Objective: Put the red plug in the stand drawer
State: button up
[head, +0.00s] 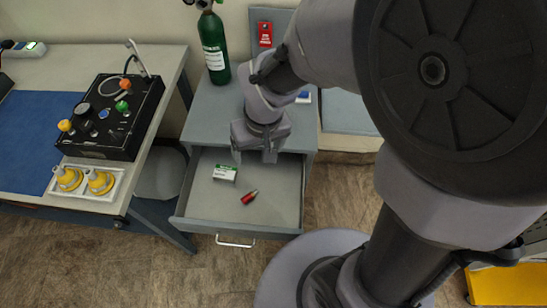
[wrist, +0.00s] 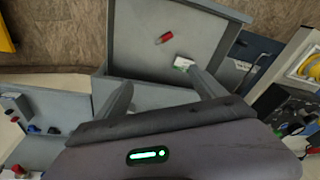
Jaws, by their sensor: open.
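The red plug (head: 250,197) lies on the floor of the open stand drawer (head: 279,205), right of the drawer's middle in the head view. It also shows in the wrist view (wrist: 164,38), lying in the drawer (wrist: 135,48). My gripper (head: 254,158) is open and empty, with its fingers pointing down above the back part of the drawer. In the wrist view the two spread fingers (wrist: 157,78) have nothing between them, and the plug is apart from them.
A small green and white box (head: 225,173) lies in the drawer, behind and left of the plug. A green cylinder (head: 214,46) stands on the grey stand (head: 206,112). The left bench holds a black control box (head: 108,122) and yellow items in a white tray (head: 85,179).

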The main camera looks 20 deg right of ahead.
jog(key=s+d+r+m+t, duration=0.1)
jog(key=s+r+m+t, duration=0.1)
jog(key=s+r, duration=0.3)
jog(key=s+d+r+m+t+y, duration=0.1)
jog(key=s+d+r+m+t, duration=0.1)
jog(key=s+r, duration=0.4)
notch_tip(320, 180, up, 4)
jog(key=shift+s+d+r+m, duration=0.1)
jog(key=shift+s+d+m, duration=0.15)
jog(key=shift+m, duration=0.65)
